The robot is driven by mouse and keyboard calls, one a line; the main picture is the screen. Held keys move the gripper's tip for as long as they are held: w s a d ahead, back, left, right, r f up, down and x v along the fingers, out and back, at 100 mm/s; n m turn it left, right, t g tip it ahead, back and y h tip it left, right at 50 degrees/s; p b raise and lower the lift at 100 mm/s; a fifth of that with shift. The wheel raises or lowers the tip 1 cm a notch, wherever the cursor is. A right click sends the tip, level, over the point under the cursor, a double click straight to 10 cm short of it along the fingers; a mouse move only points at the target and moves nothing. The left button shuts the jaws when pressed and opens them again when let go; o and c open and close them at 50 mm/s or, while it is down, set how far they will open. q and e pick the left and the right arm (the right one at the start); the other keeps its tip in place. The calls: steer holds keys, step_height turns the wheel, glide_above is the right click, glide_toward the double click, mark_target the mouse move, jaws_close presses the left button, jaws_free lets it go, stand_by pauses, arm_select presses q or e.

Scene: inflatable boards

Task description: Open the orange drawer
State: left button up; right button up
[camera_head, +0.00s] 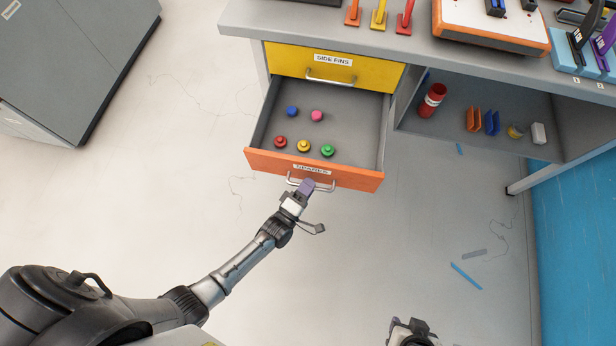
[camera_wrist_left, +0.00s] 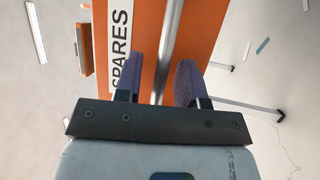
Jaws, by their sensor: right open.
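The orange drawer (camera_head: 262,158), labelled SPARES, is pulled well out below the yellow drawer, its inside showing. Its metal handle (camera_head: 325,187) is on the front, and the handle bar (camera_wrist_left: 168,45) also shows in the left wrist view. My left gripper (camera_head: 307,186) is at the handle. In the left wrist view its two purple fingers (camera_wrist_left: 157,82) stand apart on either side of the bar, with a visible gap, so it looks open around it. My right gripper (camera_head: 412,330) is open at the bottom edge, partly cut off, far from the drawer.
Several small coloured knobs, such as a green one (camera_head: 327,151), lie in the drawer. The yellow SIDE FINS drawer (camera_head: 280,58) is shut. An open shelf (camera_head: 460,140) with a red cylinder (camera_head: 432,100) is to the right. The floor in front is mostly clear.

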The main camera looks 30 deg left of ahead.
arm_select(q)
steer(key=shift+s, duration=0.15)
steer(key=p+v, duration=0.2)
steer(key=v, duration=1.1)
steer(key=shift+s+f, duration=0.15)
steer(key=shift+s, duration=0.1)
steer(key=shift+a, duration=0.1)
